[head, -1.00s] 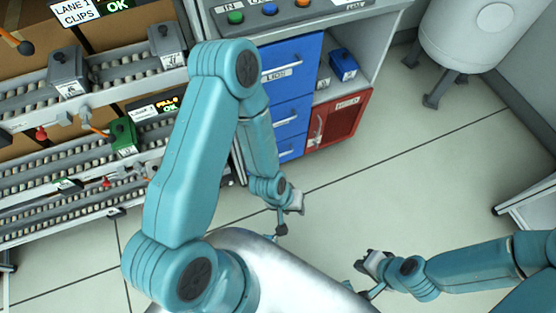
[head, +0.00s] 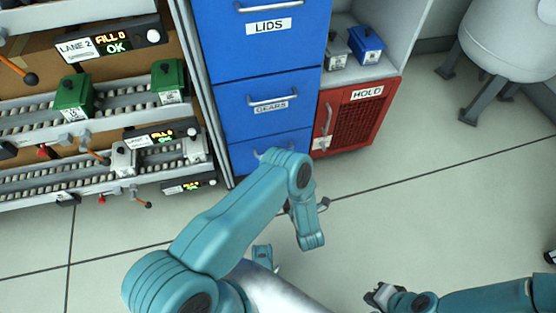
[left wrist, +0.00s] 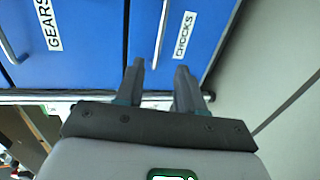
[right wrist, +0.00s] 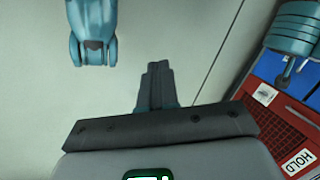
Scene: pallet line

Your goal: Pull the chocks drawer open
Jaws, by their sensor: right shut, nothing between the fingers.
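The chocks drawer (left wrist: 205,28) is a blue front with a white CHOCKS label and a metal bar handle (left wrist: 161,38) in the left wrist view. In the head view it is the lowest blue drawer (head: 240,159), partly hidden by my left arm; it looks closed. My left gripper (left wrist: 158,68) has its fingers apart, pointing at the chocks front just below its handle and label in that view. Nothing shows between them. My right gripper (head: 379,294) is away from the cabinet over the floor; its fingers (right wrist: 157,66) are together and empty in the right wrist view.
The gears drawer (head: 268,112) and lids drawer (head: 290,48) are above the chocks drawer. A red HOLD door (head: 362,115) is to their right. Roller lanes (head: 120,98) with green and grey bins stand left. Open floor (head: 440,190) lies to the right.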

